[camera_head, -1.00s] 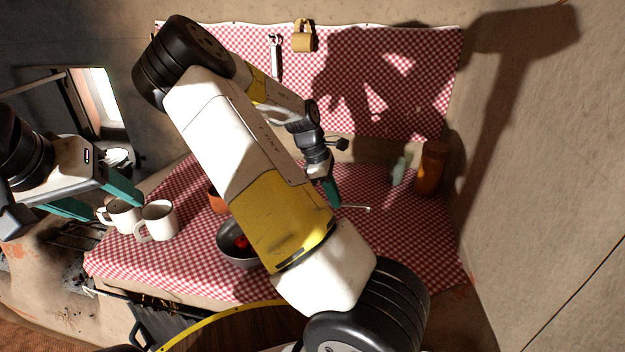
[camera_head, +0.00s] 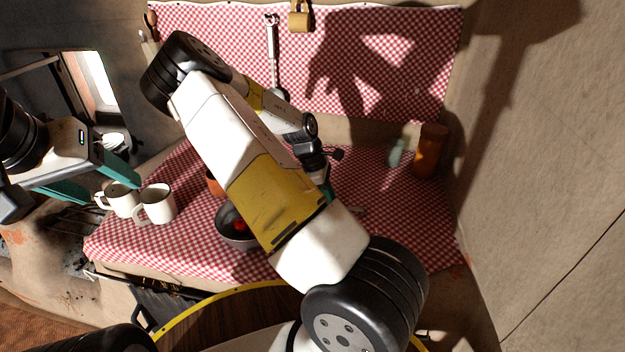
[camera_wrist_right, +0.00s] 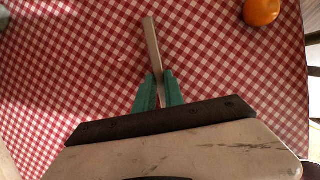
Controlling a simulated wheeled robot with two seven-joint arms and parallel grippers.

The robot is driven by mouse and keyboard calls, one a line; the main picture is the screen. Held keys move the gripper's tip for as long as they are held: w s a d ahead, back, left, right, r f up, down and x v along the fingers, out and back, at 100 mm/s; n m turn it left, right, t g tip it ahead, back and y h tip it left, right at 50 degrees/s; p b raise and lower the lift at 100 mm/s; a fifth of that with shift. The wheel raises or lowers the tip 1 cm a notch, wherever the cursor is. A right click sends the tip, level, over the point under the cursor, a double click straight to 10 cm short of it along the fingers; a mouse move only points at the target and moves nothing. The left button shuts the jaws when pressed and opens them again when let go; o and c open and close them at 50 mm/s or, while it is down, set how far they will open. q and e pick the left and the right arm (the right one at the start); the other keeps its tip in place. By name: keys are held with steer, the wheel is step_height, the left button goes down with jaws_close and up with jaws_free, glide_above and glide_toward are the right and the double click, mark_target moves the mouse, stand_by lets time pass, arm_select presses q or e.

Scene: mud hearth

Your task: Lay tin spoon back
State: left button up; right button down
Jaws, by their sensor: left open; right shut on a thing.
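My right gripper (camera_wrist_right: 158,82) is shut on the handle of a thin metal utensil (camera_wrist_right: 152,42), which looks like the tin spoon. It points away from the fingers over the red checked cloth; whether it touches the cloth I cannot tell. My left gripper (camera_head: 113,192) is open and empty, close to two white mugs (camera_head: 121,201) (camera_head: 157,206) at the table's left.
A dark bowl (camera_head: 228,222) with something red in it stands partly behind my right arm. A brown jar (camera_head: 430,152) and a pale green bottle (camera_head: 397,153) stand at the back right. The cloth's right side is clear.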

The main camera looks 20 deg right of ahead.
steer(key=shift+f, duration=0.1)
steer(key=c, duration=1.3)
jaws_free()
steer(key=shift+c, duration=0.2)
steer(key=v, duration=0.7)
steer(key=shift+w+a+r, duration=0.1)
steer(key=shift+a+r, duration=0.05)
steer(key=shift+r, duration=0.2)
steer(key=s+a+r+m+t+y, duration=0.3)
steer(key=s+a+r+m+y, duration=0.35)
steer(key=a+r, duration=0.4)
steer(key=s+a+r+m+t, duration=0.2)
steer(key=s+r+t, duration=0.1)
steer(key=s+r, duration=0.3)
steer(key=s+a+r+m+t, duration=0.2)
steer(key=s+r, duration=0.5)
steer(key=r, duration=0.2)
steer(key=shift+m+t+h, duration=0.35)
steer(key=shift+t, duration=0.05)
